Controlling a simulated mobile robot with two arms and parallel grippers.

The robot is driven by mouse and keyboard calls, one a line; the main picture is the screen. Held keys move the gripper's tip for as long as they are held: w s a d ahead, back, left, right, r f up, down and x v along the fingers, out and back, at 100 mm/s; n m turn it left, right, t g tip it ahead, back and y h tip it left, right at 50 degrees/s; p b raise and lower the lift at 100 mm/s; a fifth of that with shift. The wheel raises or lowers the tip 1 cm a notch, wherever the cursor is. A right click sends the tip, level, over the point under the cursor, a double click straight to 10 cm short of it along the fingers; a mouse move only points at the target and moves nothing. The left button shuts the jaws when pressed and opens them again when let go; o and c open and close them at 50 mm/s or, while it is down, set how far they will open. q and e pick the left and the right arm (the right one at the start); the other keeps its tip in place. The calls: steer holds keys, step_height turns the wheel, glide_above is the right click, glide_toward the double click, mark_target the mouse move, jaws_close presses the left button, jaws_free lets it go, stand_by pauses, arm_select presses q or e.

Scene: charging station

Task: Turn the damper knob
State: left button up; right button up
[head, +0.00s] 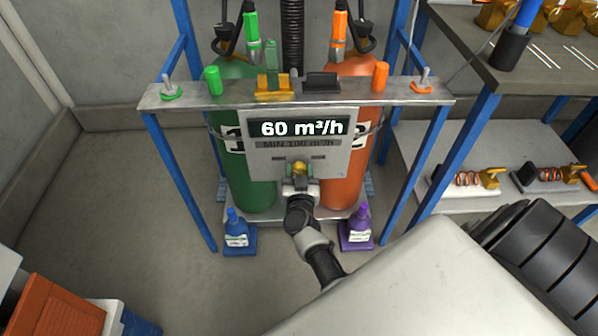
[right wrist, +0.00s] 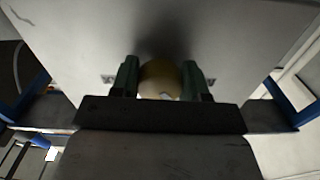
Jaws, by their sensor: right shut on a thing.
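The damper knob (head: 299,168) is a small brass-coloured knob on the grey panel (head: 334,165) below the display (head: 298,128), which reads 60 m³/h. A line under it reads MIN 100 m³/h. My right gripper (head: 299,180) is at the panel, shut on the knob. In the right wrist view the round knob (right wrist: 160,80) sits between the two dark green fingers of my right gripper (right wrist: 160,84). The fingers partly cover the knob in the head view. My left gripper is not in view.
A green cylinder (head: 248,185) and an orange cylinder (head: 349,190) stand behind the panel in a blue-legged frame. A blue bottle (head: 236,234) and a purple bottle (head: 358,230) stand at its foot. A shelf (head: 510,150) with brass fittings is at the right. An orange box (head: 55,305) is at the lower left.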

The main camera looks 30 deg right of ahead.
steer(key=shift+m, duration=0.9)
steer(key=m+p, duration=0.1)
steer(key=m, duration=0.2)
steer(key=shift+a, duration=0.1)
steer(key=m, duration=0.3)
steer(key=shift+w+r, duration=0.1)
steer(key=shift+m, duration=1)
steer(key=m, duration=0.3)
steer(key=shift+a, duration=0.1)
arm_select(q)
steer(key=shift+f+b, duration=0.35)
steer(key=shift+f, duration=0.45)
arm_select(e)
steer(key=shift+r+m, duration=0.1)
steer(key=shift+m, duration=0.8)
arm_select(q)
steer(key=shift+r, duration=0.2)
